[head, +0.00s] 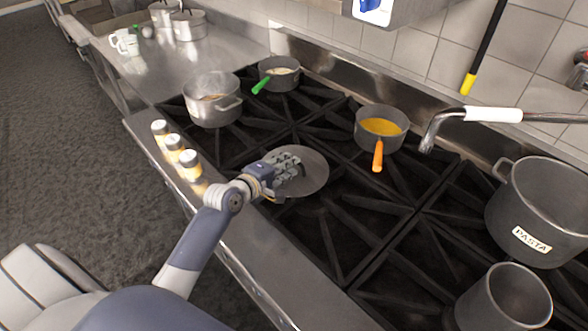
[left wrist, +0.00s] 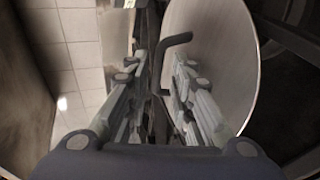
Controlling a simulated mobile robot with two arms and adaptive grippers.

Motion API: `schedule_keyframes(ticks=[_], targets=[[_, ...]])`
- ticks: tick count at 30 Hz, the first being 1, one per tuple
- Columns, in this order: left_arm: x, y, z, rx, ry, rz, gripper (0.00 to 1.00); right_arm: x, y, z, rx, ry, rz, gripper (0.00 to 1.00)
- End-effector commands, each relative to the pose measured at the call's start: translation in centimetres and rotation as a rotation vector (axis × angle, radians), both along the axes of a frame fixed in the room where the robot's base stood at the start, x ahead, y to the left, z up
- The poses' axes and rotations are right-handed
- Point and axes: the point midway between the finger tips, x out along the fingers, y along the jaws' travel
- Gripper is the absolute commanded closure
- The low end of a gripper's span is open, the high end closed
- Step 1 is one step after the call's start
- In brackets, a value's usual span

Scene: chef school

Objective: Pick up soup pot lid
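The soup pot lid is a round grey metal disc (head: 312,172) over the black stove grates, near the front edge of the range. I cannot tell whether it touches the grates. My left gripper (head: 288,168) is at the lid's left part and hides some of it. In the left wrist view the lid (left wrist: 222,45) fills the upper right, and its dark bent handle (left wrist: 174,42) shows between the fingertips. The two fingers of my left gripper (left wrist: 158,75) stand apart with a gap around the handle. My right gripper is not in view.
A soup pot (head: 212,103) stands behind left, a small green-handled pan (head: 276,78) farther back, and an orange-handled pan (head: 380,118) behind right. A large pasta pot (head: 540,205) and another pot (head: 510,300) stand at right. Several shakers (head: 174,143) line the front ledge.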

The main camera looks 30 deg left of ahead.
Motion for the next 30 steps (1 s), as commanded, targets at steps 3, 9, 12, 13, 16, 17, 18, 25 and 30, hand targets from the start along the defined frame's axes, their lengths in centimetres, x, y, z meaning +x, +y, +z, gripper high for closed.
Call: schedule_keyframes(ticks=[3,9,12,13,16,17,18,25,30], targets=[[1.3,0.2,-0.1,0.002,0.001,-0.001,0.78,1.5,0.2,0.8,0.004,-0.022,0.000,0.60],[3.6,0.2,-1.0,-0.001,0.001,0.000,0.78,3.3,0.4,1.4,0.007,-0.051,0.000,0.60],[4.3,0.1,-1.3,0.000,0.001,0.000,0.78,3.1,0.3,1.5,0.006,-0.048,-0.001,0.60],[4.4,0.0,-1.3,0.000,0.001,0.000,0.78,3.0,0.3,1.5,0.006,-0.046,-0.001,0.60],[4.6,0.0,-1.5,0.001,0.001,0.000,0.78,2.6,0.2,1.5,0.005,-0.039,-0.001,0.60],[4.6,0.0,-1.5,0.001,0.001,0.000,0.78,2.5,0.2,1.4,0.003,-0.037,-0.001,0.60],[4.6,0.0,-1.5,0.001,0.001,0.000,0.78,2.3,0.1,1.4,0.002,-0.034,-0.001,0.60],[4.5,0.0,-1.5,0.001,0.001,0.001,1.00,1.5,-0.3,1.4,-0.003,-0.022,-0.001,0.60],[4.5,0.0,-1.6,-0.001,0.004,-0.001,1.00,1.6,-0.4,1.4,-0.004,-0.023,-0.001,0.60]])
